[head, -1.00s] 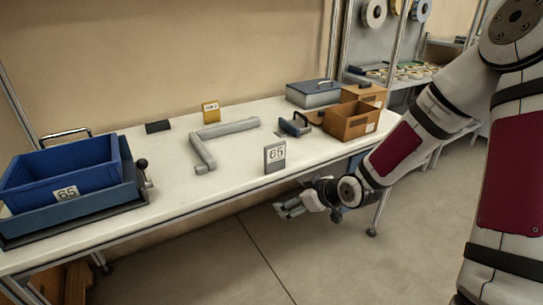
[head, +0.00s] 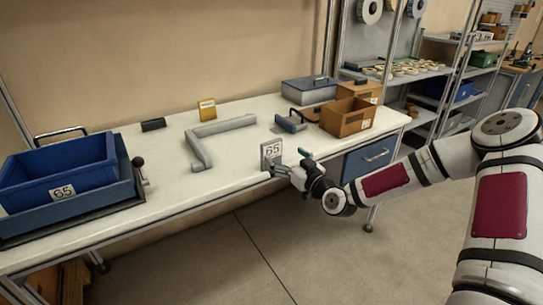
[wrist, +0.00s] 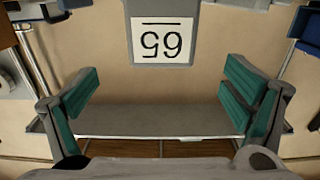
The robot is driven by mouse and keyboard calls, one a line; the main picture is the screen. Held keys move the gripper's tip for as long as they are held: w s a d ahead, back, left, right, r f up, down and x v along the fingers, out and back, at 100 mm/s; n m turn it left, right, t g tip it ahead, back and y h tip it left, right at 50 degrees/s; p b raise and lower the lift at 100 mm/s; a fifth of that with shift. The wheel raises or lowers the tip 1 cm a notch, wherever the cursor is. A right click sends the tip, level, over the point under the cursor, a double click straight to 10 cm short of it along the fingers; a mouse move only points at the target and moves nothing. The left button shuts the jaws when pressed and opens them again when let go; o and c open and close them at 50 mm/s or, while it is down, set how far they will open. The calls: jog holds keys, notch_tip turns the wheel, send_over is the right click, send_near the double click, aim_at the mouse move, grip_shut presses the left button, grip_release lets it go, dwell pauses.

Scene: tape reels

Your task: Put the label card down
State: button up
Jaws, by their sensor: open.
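The label card (head: 271,151) is a small grey plate with a white face reading 65. It stands upright near the front edge of the white bench (head: 235,170), right of the grey L-shaped bar. In the wrist view the card (wrist: 162,42) shows upside down at the top centre, in line with the gap between the fingers. My gripper (head: 284,163) is at the bench's front edge, just right of the card. Its green-padded fingers (wrist: 163,92) are spread wide in the wrist view with nothing between the pads. I see no contact with the card.
A blue bin (head: 62,182) also labelled 65 sits in a tray at the left, with a black-knobbed lever beside it. The grey L-shaped bar (head: 222,127) lies mid-bench. An orange bin (head: 347,117), a blue-handled tool (head: 291,122) and a grey case (head: 311,91) stand at the right.

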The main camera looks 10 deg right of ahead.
aim_at(273, 147)
jog(key=shift+x, duration=3.9)
jog(key=shift+a, duration=0.1)
jog(key=c, duration=1.3)
jog(key=shift+c, duration=0.2)
